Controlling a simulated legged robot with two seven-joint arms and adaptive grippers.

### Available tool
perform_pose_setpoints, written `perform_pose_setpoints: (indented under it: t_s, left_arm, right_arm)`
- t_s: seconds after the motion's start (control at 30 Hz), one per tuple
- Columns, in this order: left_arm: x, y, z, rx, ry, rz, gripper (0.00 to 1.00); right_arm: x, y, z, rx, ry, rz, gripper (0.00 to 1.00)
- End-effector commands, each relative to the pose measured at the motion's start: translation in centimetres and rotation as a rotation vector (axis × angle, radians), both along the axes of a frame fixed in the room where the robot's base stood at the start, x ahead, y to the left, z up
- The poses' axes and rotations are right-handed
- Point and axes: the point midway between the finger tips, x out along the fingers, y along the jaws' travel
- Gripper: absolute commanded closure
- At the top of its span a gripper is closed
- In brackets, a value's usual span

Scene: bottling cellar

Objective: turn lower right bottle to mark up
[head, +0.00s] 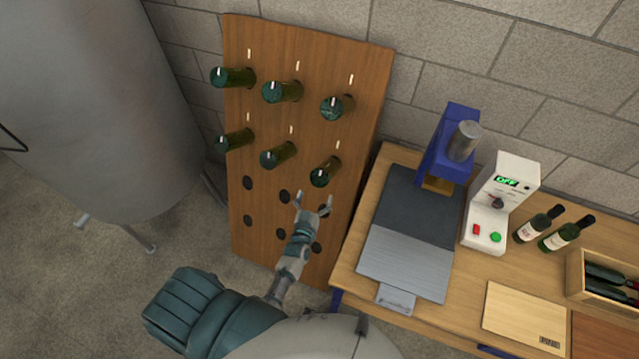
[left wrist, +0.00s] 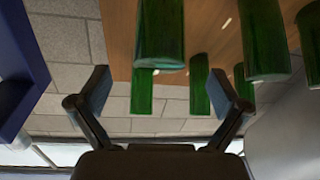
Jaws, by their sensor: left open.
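The lower right bottle (head: 326,171) is dark green and sticks out of the wooden rack board (head: 285,60). A small pale mark shows on its round end, but its exact angle is hard to read. A pale line is on the board above it. My left gripper (head: 313,205) is open and empty just below this bottle, apart from it. In the left wrist view the open fingers (left wrist: 158,95) spread to either side, and the nearest green bottle (left wrist: 160,35) shows beyond them, between their lines. My right gripper is not in view.
The lower middle bottle (head: 277,155) is close on the left; several other bottles fill the rows. Empty holes (head: 248,183) lie below. A steel tank (head: 95,90) stands left. At right a workbench (head: 375,185) carries a blue press (head: 445,150) and a control box (head: 505,190).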

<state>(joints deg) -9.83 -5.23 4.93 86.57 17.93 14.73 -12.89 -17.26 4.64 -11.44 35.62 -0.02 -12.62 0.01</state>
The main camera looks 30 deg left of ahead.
Motion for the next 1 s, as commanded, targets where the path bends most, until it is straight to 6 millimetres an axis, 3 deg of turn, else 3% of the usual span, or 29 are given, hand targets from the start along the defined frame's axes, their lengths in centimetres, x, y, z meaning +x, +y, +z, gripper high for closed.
perform_pose_setpoints:
  t_s: [0.1, 0.23, 0.87, 0.93, 1.0]
  left_arm:
    - [-2.2, -0.4, -0.1, -0.002, 0.001, 0.000, 0.00]
    - [-3.5, -0.7, 0.0, -0.002, 0.001, 0.000, 0.00]
    - [-3.9, -0.7, 0.0, -0.001, 0.000, 0.000, 0.00]
    - [-3.9, -0.9, -0.7, 0.000, 0.013, -0.006, 0.00]
    - [-4.3, -1.4, -2.6, 0.000, 0.055, -0.024, 0.00]
  right_arm:
    - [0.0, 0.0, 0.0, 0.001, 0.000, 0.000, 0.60]
    - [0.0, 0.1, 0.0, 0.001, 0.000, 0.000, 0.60]
    - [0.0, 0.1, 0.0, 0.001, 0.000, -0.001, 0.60]
    - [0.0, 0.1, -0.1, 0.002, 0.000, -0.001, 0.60]
    - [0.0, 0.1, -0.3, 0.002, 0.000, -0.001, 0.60]
